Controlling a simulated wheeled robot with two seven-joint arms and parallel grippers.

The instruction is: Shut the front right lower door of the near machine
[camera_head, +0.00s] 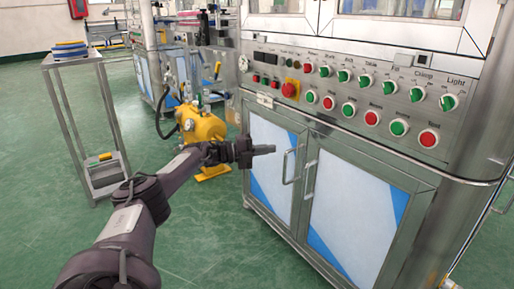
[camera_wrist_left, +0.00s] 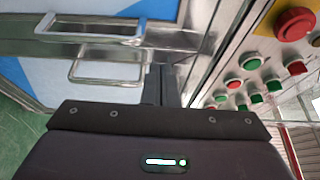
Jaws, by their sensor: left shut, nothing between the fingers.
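The near machine (camera_head: 395,95) stands at the right with two lower doors under its control panel. The front right lower door (camera_head: 355,220), white and blue in a metal frame, looks about flush; I cannot tell if a small gap is left. Its bar handle (camera_head: 309,182) is on its left edge and also shows in the left wrist view (camera_wrist_left: 105,70). The left lower door (camera_head: 272,165) looks flush too. My left gripper (camera_head: 272,150) is shut and empty, in front of the left door, pointing right toward the handles. Contact is not visible. My right gripper is not in view.
A control panel (camera_head: 345,90) with red and green knobs juts above the doors. A yellow tank (camera_head: 202,125) stands behind my left arm. A metal trolley (camera_head: 85,115) is at the left. Green floor (camera_head: 215,230) is clear in front of the machine.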

